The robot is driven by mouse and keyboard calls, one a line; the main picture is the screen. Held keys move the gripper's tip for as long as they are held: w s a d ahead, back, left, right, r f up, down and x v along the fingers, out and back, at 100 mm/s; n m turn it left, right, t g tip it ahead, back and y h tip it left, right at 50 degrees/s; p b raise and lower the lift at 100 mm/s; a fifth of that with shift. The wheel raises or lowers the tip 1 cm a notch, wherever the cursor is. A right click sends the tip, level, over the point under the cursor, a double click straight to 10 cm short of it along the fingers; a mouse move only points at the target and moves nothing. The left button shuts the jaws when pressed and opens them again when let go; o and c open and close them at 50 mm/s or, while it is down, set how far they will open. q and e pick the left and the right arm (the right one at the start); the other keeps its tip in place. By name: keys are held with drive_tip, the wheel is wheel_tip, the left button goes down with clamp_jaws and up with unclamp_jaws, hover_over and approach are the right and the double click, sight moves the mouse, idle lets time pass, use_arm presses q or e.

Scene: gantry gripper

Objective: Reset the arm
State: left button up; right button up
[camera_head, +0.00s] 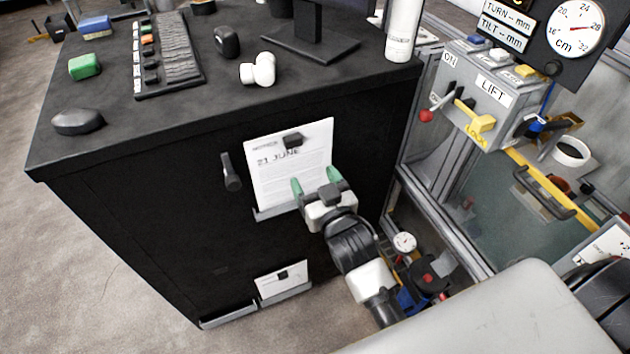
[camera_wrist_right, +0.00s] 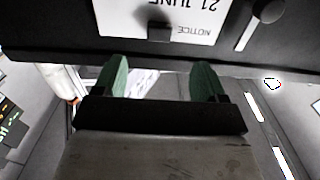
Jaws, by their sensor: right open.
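My right gripper (camera_head: 313,190) is open, with two green fingertips spread apart and nothing seen between them. It is in front of the black desk's front panel, near the lower part of a white notice sheet (camera_head: 290,165) marked "21 JUNE". In the right wrist view the open green fingers (camera_wrist_right: 155,80) point towards the dark panel, with the notice (camera_wrist_right: 185,15) upside down beyond them. I cannot tell whether the fingertips touch anything. My right arm reaches up from the lower right in the head view. My left gripper is not in view.
The black desk (camera_head: 110,190) carries a keyboard (camera_head: 180,50), a green block (camera_head: 84,66), a dark mouse (camera_head: 78,121) and a white bottle (camera_head: 402,30). A handle (camera_head: 230,172) sticks out left of the notice. Carpet is clear at left.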

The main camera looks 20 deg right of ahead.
idle(0.3)
drive_tip(key=s+f+n+g, duration=0.1)
drive_tip(key=s+f+g, duration=0.35)
drive_tip(key=f, duration=1.15)
drive_tip(key=s+f+g, duration=0.4)
drive_tip(key=s+f, duration=0.1)
drive_tip(key=f, duration=1)
drive_tip(key=s+d+f+g, duration=0.2)
drive_tip(key=s+f, duration=0.4)
drive_tip(key=s, duration=0.4)
drive_tip(key=s+d+f+g, duration=0.2)
drive_tip(key=s+f+g, duration=0.1)
drive_tip(key=s+f, duration=0.4)
drive_tip(key=s+d+f+n+g, duration=0.1)
drive_tip(key=s+f, duration=0.6)
drive_tip(key=s, duration=0.7)
drive_tip(key=shift+d+g+h, duration=0.3)
drive_tip(key=shift+d+g, duration=0.25)
drive_tip(key=shift+g, duration=0.7)
drive_tip(key=shift+f, duration=0.1)
